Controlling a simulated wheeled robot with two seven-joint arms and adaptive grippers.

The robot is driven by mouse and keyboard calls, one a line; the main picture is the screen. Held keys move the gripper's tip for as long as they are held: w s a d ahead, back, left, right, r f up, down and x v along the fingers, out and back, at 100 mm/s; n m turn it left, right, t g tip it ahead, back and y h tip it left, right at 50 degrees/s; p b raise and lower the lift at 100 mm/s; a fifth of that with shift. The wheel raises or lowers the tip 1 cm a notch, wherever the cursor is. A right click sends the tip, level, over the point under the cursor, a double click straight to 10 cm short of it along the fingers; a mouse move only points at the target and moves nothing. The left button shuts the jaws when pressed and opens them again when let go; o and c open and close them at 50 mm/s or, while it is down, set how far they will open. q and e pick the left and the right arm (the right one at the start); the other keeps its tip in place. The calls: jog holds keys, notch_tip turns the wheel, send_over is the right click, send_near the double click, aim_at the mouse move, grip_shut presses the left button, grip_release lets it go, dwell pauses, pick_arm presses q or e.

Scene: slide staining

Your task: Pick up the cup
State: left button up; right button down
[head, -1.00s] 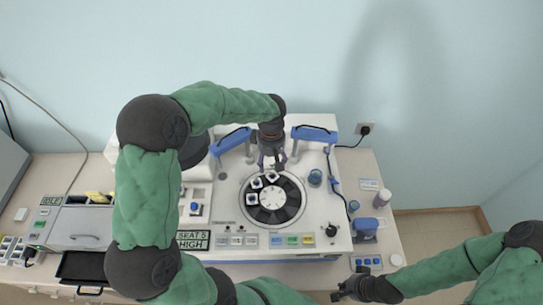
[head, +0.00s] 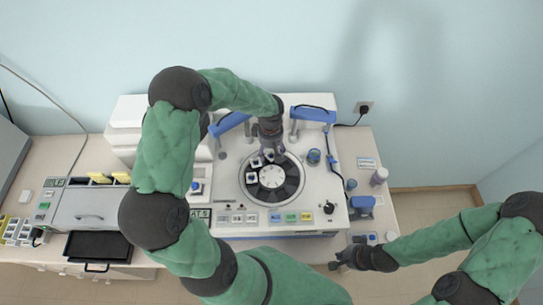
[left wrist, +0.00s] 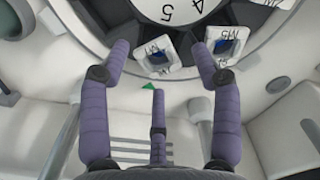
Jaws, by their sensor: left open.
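Several small white square cups with blue insides sit on the dark round carousel (head: 290,190) of the white machine. One white cup (left wrist: 157,55) shows in the left wrist view between my left gripper's fingertips, apart from them as far as I can tell. A second cup, marked W5 (left wrist: 229,46), is just right of it, by the right finger. In the head view a cup (head: 252,177) is at the carousel's left side. My left gripper (left wrist: 160,52) is open, with its purple fingers over the carousel's back edge. My right gripper (head: 340,262) is at the front right, its fingers too small to read.
Two blue-topped arms (head: 313,114) stand on the machine on either side of my left gripper. A blue container (head: 314,157) is right of the carousel. A bottle (head: 380,176) stands on the right bench. A black tray (head: 98,246) is at left.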

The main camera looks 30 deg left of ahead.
pick_arm(q)
jog(key=shift+f, duration=0.95)
jog(key=c, duration=0.9)
jog(key=shift+r, duration=0.1)
